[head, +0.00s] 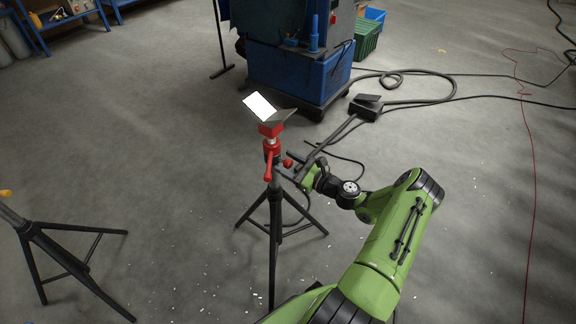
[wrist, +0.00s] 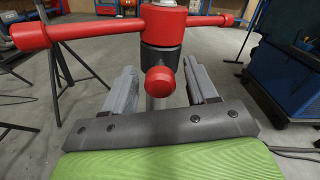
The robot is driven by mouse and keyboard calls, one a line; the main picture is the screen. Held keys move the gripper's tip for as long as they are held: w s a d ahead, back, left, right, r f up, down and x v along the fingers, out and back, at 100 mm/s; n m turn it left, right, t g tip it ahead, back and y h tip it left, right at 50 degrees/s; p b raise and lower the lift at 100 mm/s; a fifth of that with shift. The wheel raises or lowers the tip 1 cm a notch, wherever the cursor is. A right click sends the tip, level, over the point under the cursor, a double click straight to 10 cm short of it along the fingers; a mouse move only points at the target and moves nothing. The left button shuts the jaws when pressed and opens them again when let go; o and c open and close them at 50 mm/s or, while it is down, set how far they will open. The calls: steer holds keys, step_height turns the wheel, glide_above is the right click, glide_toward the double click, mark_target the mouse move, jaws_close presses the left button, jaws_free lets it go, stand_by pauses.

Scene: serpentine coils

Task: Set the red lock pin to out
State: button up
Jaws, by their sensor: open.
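The red lock pin (wrist: 160,80) shows as a round red knob facing the camera in the wrist view, below the red collar of the stand. In the head view the knob (head: 288,163) sticks out to the right of the stand's post. My gripper (wrist: 160,88) is open, with one grey finger on each side of the knob and a gap on both sides. In the head view my gripper (head: 291,167) reaches the stand from the right. The pin's shaft behind the knob is hidden.
The stand's red handle bar (wrist: 75,30) crosses above the fingers. The tripod legs (head: 276,225) spread below, and a tilted plate (head: 272,108) tops the stand. Another tripod (head: 50,245) stands at left. A blue machine (head: 290,70), a foot pedal (head: 367,106) and cables lie behind.

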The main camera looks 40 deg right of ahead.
steer(key=shift+w, duration=0.1)
jaws_close()
steer(key=shift+v, duration=1.4)
jaws_free()
steer(key=p+v, duration=0.2)
steer(key=v, duration=1.3)
steer(key=shift+s+p, duration=0.3)
steer(key=shift+s, duration=0.1)
